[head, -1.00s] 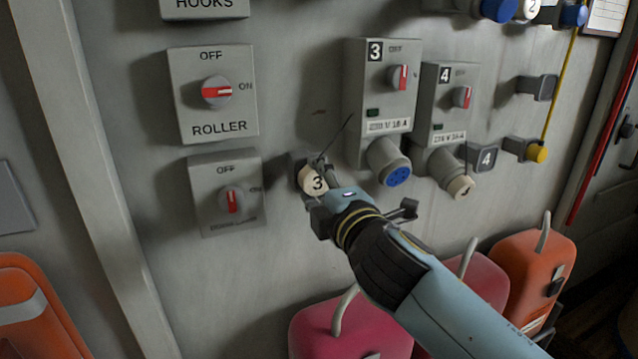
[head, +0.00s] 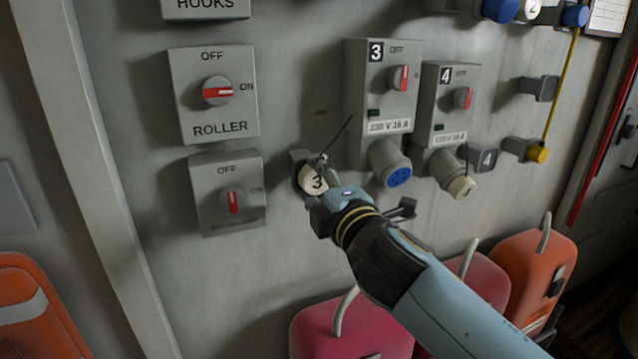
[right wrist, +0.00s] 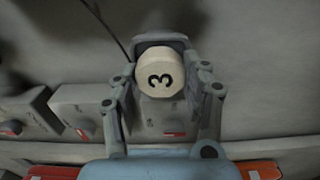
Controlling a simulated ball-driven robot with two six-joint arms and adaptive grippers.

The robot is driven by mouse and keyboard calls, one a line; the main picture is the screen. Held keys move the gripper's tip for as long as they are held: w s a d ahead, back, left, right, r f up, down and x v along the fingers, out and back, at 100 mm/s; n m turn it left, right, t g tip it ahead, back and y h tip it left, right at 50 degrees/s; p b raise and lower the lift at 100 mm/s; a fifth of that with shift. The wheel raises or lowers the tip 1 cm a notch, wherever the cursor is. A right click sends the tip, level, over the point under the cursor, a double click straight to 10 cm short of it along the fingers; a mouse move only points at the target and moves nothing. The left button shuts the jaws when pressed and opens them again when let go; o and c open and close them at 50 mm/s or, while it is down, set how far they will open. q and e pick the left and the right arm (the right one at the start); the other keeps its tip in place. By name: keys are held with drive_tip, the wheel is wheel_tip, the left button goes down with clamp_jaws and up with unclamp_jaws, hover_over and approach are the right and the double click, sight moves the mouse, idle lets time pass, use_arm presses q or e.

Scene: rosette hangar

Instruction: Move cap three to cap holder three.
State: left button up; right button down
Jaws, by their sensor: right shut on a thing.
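Cap three (head: 313,180) is a round cream cap with a black 3, left of the number 3 socket box. It also shows between the fingers in the right wrist view (right wrist: 160,74). Its holder, cap holder three (head: 297,166), is a dark grey bracket on the wall, and its edge shows behind the cap in the right wrist view (right wrist: 162,40). The cap sits at the holder; I cannot tell whether it is fully seated. My right gripper (head: 322,184) is shut on cap three, with one finger on each side. My left gripper is not in view.
Socket box three (head: 383,85) has an open blue socket (head: 397,177) below it. Socket box four (head: 447,95) has a cream-capped socket, with holder four (head: 484,157) beside it. The roller switch (head: 213,95) is at left. Red and orange cases (head: 345,325) stand below.

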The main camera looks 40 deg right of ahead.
drive_tip(key=shift+w+d, duration=0.1)
drive_tip(key=shift+w, duration=0.25)
drive_tip(key=c, duration=0.5)
unclamp_jaws()
drive_tip(key=shift+c, duration=0.2)
